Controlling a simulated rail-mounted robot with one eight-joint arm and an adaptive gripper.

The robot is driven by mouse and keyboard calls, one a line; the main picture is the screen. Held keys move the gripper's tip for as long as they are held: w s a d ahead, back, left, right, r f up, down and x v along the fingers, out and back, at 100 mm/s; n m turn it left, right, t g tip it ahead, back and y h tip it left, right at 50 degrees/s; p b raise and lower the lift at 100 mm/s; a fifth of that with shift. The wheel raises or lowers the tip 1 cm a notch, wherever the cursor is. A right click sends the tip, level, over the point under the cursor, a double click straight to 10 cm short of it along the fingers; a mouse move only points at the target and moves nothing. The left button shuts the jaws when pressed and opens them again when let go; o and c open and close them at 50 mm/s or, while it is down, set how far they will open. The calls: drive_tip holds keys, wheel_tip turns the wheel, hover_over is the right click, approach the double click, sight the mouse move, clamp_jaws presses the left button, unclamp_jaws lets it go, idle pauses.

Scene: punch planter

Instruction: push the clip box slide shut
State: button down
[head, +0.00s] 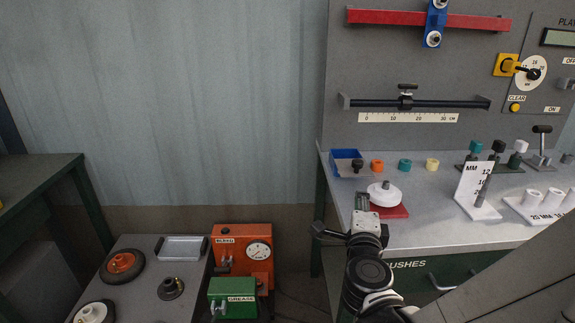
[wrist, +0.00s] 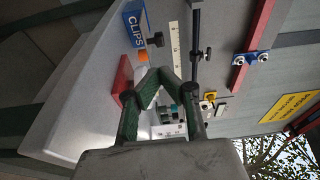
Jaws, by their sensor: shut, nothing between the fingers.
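The clip box (head: 341,165) is a blue box at the left end of the grey bench. It also shows in the wrist view, where its side reads CLIPS (wrist: 136,26). A dark knob (head: 357,164) sits at its right side; it also appears beside the box in the wrist view (wrist: 156,40). How far the slide stands out is too small to tell. My gripper (head: 362,198) is over the front left of the bench, in front of the box and apart from it. Its dark green fingers (wrist: 160,78) are shut and empty.
A red block (head: 396,211) with a white disc (head: 384,194) stands just right of my gripper. Orange, teal and cream bushes (head: 404,165) line the bench right of the box. A slide rail (head: 430,104) hangs on the panel above. Bench between gripper and box looks clear.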

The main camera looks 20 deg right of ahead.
sight(358, 166)
drive_tip(key=b+x, duration=0.2)
drive_tip(key=x, duration=1.1)
drive_tip(key=shift+w+d, duration=0.2)
drive_tip(key=shift+w, duration=0.05)
drive_tip(key=x, duration=0.3)
drive_tip(key=a+x, duration=0.1)
drive_tip(key=x, duration=0.2)
drive_tip(key=w+a+b+x, duration=0.1)
drive_tip(key=x, duration=0.2)
drive_tip(key=shift+d+r, duration=0.1)
drive_tip(key=p+v, duration=0.1)
drive_tip(key=v, duration=1.3)
drive_tip(key=shift+p, duration=0.4)
